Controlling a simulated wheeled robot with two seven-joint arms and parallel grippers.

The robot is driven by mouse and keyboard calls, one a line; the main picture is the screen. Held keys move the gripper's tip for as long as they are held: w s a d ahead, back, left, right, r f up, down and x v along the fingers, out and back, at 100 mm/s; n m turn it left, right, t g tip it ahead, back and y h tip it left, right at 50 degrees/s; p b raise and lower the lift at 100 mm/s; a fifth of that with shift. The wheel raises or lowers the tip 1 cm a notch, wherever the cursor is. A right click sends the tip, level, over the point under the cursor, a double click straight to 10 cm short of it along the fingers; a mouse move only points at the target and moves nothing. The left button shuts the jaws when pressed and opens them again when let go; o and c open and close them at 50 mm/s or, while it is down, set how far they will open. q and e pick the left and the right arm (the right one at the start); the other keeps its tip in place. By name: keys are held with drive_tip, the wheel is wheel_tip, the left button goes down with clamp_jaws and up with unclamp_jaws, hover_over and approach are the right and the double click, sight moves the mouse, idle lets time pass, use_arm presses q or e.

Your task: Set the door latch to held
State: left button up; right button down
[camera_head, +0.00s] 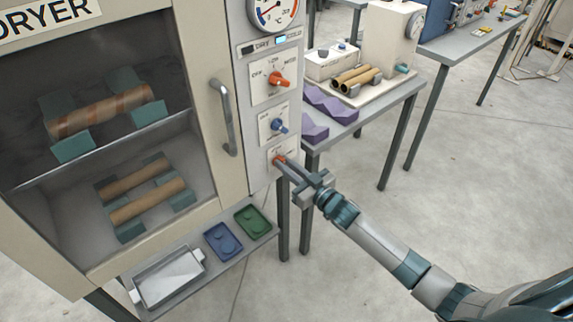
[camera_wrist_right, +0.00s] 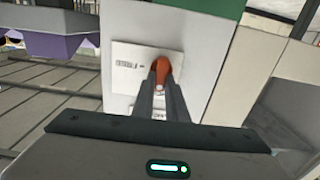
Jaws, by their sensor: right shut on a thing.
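The dryer (camera_head: 215,35) stands at the left with its glass door closed and a grey bar handle (camera_head: 226,118). On its control panel, the lowest knob is the small orange latch knob (camera_head: 279,160) on a white label plate. My right gripper (camera_head: 284,165) reaches in from the right and is shut on this knob. In the right wrist view the orange latch knob (camera_wrist_right: 161,72) sits between the two fingertips, in front of its label plate (camera_wrist_right: 130,70). The label words are too small or turned to read surely. My left gripper is not in view.
Above are a blue knob (camera_head: 279,126), an orange-red knob (camera_head: 279,81) and a dial gauge (camera_head: 272,12). A shelf below holds a metal tray (camera_head: 168,278), a blue tray (camera_head: 222,242) and a green tray (camera_head: 253,221). A bench with purple blocks (camera_head: 330,102) stands behind. The floor at right is clear.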

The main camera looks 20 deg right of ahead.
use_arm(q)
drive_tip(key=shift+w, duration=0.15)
use_arm(e)
drive_tip(key=c, duration=1.8)
unclamp_jaws()
drive_tip(key=shift+o, duration=0.2)
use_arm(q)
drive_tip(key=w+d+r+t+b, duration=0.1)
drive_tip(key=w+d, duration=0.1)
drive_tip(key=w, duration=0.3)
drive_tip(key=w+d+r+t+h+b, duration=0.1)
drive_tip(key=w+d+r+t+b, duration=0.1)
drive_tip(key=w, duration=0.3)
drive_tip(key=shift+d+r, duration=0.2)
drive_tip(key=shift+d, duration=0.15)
use_arm(e)
drive_tip(key=v, duration=1.7)
drive_tip(key=shift+s, duration=0.2)
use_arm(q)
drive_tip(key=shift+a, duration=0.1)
use_arm(e)
drive_tip(key=shift+r, duration=0.1)
